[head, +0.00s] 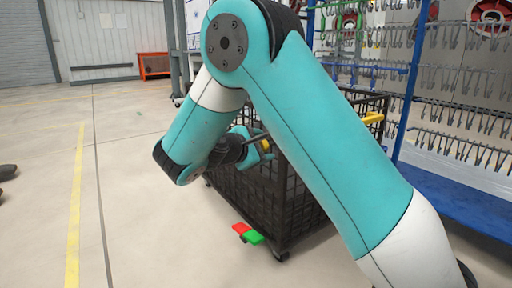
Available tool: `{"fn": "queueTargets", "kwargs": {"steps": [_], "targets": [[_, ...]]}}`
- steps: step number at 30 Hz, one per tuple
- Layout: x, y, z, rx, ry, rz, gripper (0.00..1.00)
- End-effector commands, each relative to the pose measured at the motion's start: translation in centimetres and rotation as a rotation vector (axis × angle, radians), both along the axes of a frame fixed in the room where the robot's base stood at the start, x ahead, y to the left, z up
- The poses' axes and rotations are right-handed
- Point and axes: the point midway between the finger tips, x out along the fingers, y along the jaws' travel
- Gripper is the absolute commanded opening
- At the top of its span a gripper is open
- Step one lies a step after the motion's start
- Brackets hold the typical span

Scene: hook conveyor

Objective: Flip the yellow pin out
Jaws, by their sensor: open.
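A small yellow piece (265,146), which looks like the yellow pin, shows on the near side of the black mesh cart (290,205), close to its upper corner. My arm hides much of the cart's top and right part. A second yellow part (373,117) sits on the cart's top rim further right, beyond my arm.
A red and green pedal (248,233) sits low at the cart's base. A rack of metal hooks (460,110) with a blue base (450,198) stands on the right. An orange-red box (154,65) is by the back wall.

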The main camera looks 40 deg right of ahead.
Motion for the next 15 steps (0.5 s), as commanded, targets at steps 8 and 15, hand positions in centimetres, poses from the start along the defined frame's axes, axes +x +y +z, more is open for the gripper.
{"fn": "queueTargets", "kwargs": {"steps": [8, 15], "targets": [[-0.7, 3.4, 1.6, -0.002, 0.003, 0.006, 0.63], [-2.1, 9.1, 3.5, -0.001, 0.004, 0.007, 0.63]]}}
